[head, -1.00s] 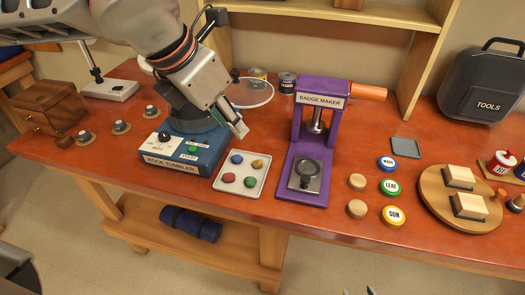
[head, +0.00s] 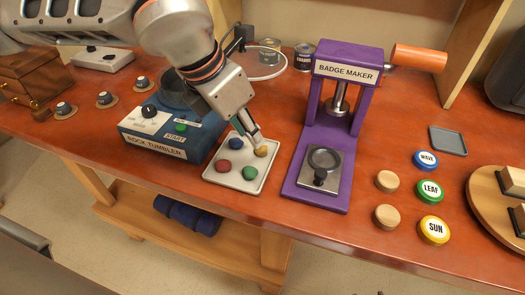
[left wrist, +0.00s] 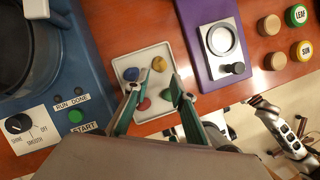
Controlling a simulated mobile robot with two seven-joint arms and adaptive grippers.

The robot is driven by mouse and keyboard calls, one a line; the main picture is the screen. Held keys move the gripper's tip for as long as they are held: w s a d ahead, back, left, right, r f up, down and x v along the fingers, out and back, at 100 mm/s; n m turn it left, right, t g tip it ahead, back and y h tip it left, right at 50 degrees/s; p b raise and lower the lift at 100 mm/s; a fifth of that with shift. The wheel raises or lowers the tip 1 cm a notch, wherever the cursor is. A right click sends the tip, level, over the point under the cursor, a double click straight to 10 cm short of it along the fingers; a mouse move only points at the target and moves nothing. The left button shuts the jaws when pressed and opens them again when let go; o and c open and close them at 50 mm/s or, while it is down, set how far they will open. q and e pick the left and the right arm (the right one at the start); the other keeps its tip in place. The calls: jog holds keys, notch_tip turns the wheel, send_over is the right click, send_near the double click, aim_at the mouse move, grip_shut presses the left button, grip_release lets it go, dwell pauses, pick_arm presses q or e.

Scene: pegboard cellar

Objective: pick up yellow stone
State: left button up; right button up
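The yellow stone (head: 261,151) lies in the back right part of a white tray (head: 229,178), with a blue stone (head: 236,143), a red stone (head: 223,167) and a green stone (head: 250,173). My left gripper (head: 249,137) is just above the tray, close to the yellow stone. In the left wrist view, the yellow stone (left wrist: 159,63) lies ahead of and between the spread fingertips (left wrist: 154,83). The left gripper is open and empty. Only small tips of my right gripper (head: 366,293) show at the bottom edge of the head view.
The blue rock tumbler (head: 160,143) stands left of the tray. The purple badge maker (head: 318,180) stands close on its right. Wooden discs (head: 387,181) and labelled badges (head: 431,190) lie farther right. The table's front edge is just in front of the tray.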

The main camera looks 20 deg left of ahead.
aim_at(258, 150)
pick_arm(q)
jog(key=x, duration=0.6)
jog(key=shift+w+f, duration=0.15)
jog(key=shift+w, duration=0.05)
jog(key=c, duration=0.6)
